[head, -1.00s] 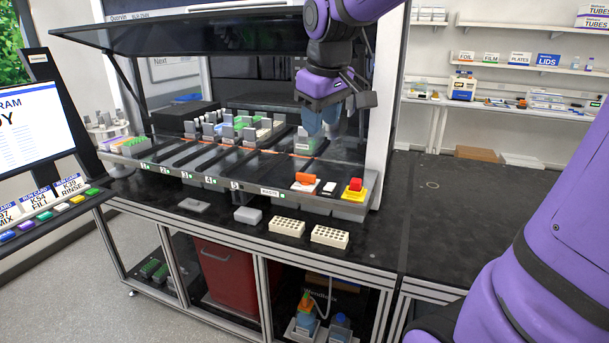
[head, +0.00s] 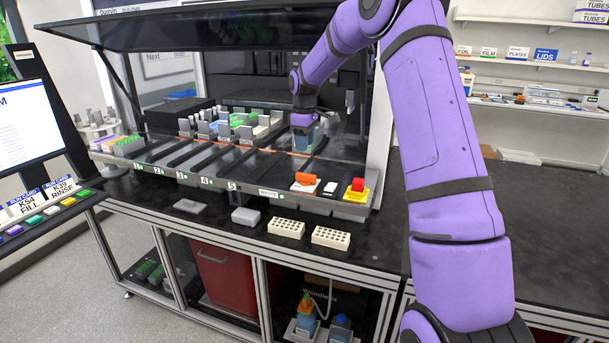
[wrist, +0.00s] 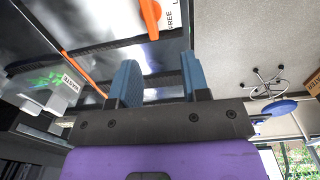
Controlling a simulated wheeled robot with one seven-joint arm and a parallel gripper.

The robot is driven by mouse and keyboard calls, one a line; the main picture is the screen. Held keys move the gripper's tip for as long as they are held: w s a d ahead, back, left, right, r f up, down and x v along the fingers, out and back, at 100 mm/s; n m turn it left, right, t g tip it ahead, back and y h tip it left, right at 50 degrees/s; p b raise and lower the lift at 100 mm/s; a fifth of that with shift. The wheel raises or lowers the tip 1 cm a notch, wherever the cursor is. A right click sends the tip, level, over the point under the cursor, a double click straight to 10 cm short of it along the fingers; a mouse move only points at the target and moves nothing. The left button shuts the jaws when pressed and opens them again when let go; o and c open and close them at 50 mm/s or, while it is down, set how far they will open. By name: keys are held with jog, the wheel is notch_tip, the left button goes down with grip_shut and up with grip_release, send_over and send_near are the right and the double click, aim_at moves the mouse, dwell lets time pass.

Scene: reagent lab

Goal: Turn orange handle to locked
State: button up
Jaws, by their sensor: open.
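The orange handle (head: 306,179) lies on a white plate at the right front of the instrument deck, left of a red button on a yellow base (head: 356,189). In the wrist view part of the orange handle (wrist: 151,18) shows at the top edge, beside a white label reading "FREE" (wrist: 170,20); the rest is cut off. My gripper (head: 304,139) is over the deck, behind the handle and apart from it. In the wrist view its two blue fingers (wrist: 160,84) are spread with nothing between them.
Racks with coloured tubes (head: 235,124) stand on the deck left of my gripper. The raised dark hood (head: 200,32) hangs above. Two cream tube racks (head: 330,238) sit on the bench in front. The black bench at right is mostly clear.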

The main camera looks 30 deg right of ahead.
aim_at(306, 174)
jog(key=f, duration=0.4)
jog(key=w+d+f, duration=0.1)
jog(key=f, duration=0.8)
jog(key=shift+w+d, duration=0.2)
jog(key=shift+w, duration=0.05)
grip_shut()
